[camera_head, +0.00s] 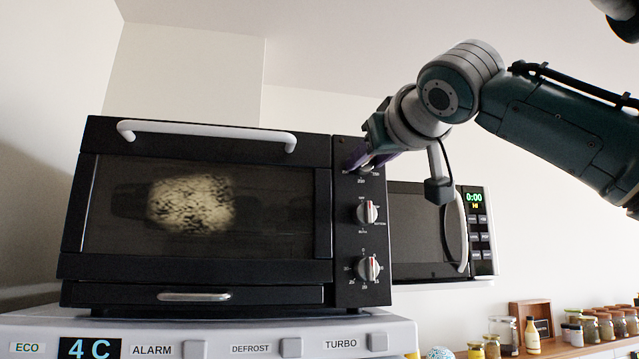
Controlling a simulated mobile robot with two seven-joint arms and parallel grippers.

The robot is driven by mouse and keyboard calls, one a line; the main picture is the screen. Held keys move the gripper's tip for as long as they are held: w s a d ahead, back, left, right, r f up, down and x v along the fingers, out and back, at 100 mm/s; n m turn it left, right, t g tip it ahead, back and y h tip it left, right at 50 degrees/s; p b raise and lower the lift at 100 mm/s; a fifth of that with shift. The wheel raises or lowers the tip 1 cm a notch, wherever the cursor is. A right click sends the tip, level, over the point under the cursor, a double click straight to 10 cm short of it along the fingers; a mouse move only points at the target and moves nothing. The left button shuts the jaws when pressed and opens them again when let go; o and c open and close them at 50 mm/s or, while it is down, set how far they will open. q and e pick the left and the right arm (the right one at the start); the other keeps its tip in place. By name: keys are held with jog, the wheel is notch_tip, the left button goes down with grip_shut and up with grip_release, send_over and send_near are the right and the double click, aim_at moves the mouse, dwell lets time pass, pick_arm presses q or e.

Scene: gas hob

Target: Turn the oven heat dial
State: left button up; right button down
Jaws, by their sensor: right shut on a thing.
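A black oven (205,206) with a glass door and a white bar handle stands on a white appliance. Its control panel at the right holds a column of dials. The top dial (367,169), the heat dial by its number marks, is mostly covered by my right gripper (364,165). The gripper's purple fingers are shut on this dial. The oven door is closed. My left gripper does not show.
A microwave (424,232) with a green 0:00 display is right of the oven, partly behind my right arm. The white appliance (216,324) below has labelled buttons. Jars (600,326) and a bottle (532,335) stand on shelves at lower right.

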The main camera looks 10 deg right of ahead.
jog(key=n+p, duration=0.1)
jog(key=n, duration=0.4)
jog(key=shift+d, duration=0.1)
jog(key=n+p, duration=0.1)
jog(key=n, duration=0.3)
jog(key=shift+n+p, duration=0.3)
jog(key=shift+n, duration=0.1)
jog(key=shift+c, duration=2.2)
grip_release()
